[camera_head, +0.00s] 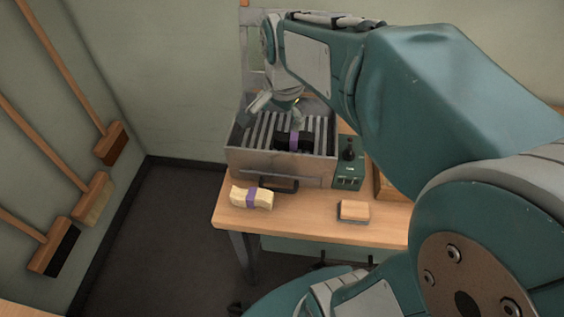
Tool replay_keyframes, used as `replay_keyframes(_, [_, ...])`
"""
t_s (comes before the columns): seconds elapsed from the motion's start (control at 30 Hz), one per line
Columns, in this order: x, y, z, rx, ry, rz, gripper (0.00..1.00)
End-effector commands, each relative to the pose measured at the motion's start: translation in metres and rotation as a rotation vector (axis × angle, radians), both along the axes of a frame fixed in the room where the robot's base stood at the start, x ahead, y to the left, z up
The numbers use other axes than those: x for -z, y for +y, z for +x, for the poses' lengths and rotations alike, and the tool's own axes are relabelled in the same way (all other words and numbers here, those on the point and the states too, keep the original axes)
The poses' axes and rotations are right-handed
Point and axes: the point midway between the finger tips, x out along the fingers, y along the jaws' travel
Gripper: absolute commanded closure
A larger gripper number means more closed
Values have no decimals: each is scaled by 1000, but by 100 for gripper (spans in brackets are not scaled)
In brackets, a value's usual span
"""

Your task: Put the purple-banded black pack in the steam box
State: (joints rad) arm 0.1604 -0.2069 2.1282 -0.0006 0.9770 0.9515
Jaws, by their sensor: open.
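The purple-banded black pack (294,140) lies inside the steam box (278,165), on the slatted rack toward its right side. The steam box is an open-topped metal box on the wooden table, with a dark handle at its front. My gripper (277,107) is open, above the box and up and to the left of the black pack. It looks apart from the pack. My wrist hides some of the far part of the box.
A cream pack with a purple band (251,197) lies at the table's front left. A green control unit (349,163) stands right of the box. A wood-topped block (354,211) lies at the front. Several brooms (60,247) lean at the left wall.

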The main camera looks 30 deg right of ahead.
Motion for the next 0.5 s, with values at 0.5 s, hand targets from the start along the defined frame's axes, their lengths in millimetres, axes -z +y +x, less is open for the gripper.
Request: replay_keyframes(0.5, [-8,56,-119,-1000,-197,-342,0])
